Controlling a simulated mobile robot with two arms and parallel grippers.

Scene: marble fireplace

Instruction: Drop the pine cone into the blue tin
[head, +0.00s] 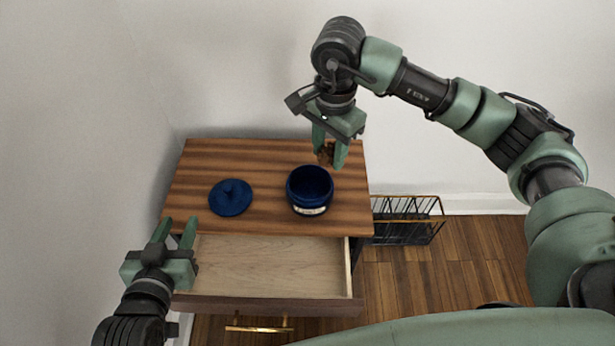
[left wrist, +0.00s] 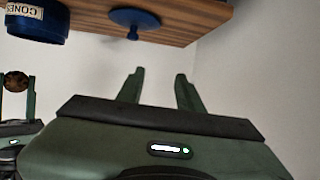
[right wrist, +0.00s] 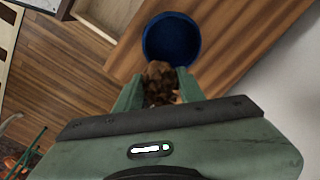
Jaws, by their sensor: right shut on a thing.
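The blue tin (head: 310,190) stands open on the wooden table, its label facing front; it also shows in the left wrist view (left wrist: 38,25) and the right wrist view (right wrist: 171,38). Its blue lid (head: 230,198) lies on the table to the left of the tin. My right gripper (head: 330,158) is shut on the brown pine cone (right wrist: 160,84) and holds it above the table, close to the tin's back right side. The fingers partly hide the cone. My left gripper (head: 181,224) is open and empty, near the table's front left corner.
The table's drawer (head: 270,266) is pulled open and its inside is empty. A wire basket (head: 408,220) stands on the floor to the right of the table. The tabletop (head: 265,157) behind the lid is bare.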

